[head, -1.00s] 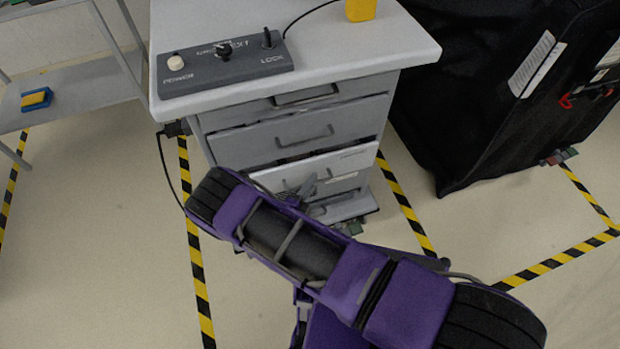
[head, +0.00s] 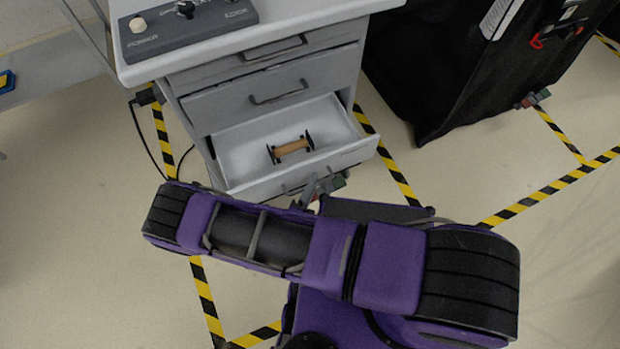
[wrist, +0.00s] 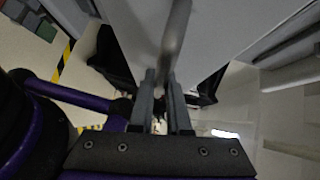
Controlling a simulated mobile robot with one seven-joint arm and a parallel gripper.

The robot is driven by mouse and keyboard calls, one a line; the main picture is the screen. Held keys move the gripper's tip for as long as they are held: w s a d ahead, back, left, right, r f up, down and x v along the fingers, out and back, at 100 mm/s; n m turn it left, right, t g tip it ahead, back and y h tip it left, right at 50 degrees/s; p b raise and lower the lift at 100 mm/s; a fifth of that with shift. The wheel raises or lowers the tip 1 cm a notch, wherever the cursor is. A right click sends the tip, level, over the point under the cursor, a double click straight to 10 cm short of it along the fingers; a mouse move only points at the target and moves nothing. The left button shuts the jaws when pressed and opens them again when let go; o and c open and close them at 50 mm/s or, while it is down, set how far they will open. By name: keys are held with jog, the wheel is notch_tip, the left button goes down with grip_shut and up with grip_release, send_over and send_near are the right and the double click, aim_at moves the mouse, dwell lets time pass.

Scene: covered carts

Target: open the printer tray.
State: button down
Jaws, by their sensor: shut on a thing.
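The tray (head: 235,148) is a white drawer, third from the top in a grey drawer cabinet (head: 188,110). It is pulled well out and its inside shows. A brown roller with black ends (head: 291,147) lies in it. My gripper (head: 318,186) is at the drawer's front face, partly hidden by my purple arm. In the wrist view my gripper (wrist: 162,80) is shut on the metal bar handle (wrist: 176,35), which runs between the fingers. The white front panel (wrist: 138,35) fills the view behind the handle. No separate printer can be made out.
Two closed drawers (head: 275,94) sit above the open one. A control box (head: 190,22) stands on the cabinet top. A black covered cart (head: 440,80) stands to the right. Yellow-black tape (head: 207,305) marks the pale floor. A shelf (head: 45,75) is at the left.

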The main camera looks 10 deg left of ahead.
dwell(0.3)
jog(key=c, duration=0.9)
grip_release()
jog(key=shift+s, duration=0.1)
jog(key=v, duration=1.7)
jog(key=shift+s+r, duration=0.1)
jog(key=shift+s, duration=0.05)
